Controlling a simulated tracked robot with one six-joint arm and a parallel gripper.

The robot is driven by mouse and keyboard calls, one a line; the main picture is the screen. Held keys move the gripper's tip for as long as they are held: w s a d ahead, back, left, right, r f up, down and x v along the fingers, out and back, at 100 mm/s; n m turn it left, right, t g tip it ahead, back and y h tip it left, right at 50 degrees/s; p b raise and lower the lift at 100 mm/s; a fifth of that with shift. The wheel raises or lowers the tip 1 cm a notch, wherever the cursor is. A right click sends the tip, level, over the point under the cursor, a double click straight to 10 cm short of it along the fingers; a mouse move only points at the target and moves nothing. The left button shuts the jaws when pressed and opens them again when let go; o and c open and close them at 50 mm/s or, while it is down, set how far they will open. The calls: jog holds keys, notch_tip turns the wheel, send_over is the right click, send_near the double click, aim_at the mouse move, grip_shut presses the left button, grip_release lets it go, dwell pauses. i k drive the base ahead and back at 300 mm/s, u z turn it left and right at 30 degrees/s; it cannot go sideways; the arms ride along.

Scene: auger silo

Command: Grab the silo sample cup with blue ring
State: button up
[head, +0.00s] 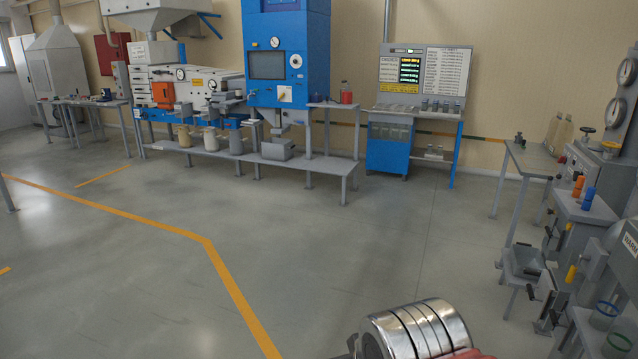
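A shiny ribbed metal cylinder at the bottom edge seems to be a part of my arm. My gripper's fingers do not show.
A grey side table (535,160) and machines with gauges line the right side. A grey hopper (524,262) stands low before them. A blue cabinet (390,145) and a long grey bench (250,155) are at the back wall. The middle floor (330,250) is clear.

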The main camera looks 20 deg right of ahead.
aim_at(605, 310)
jog(key=z, duration=0.2)
jog(key=i, duration=0.85)
jog(key=z, duration=0.4)
jog(key=i, duration=0.75)
jog(key=z, duration=0.55)
jog(key=i, duration=0.7)
jog(key=z, duration=0.75)
jog(key=i, duration=0.55)
jog(key=z, duration=0.8)
jog(key=i, duration=0.65)
jog(key=z, duration=0.45)
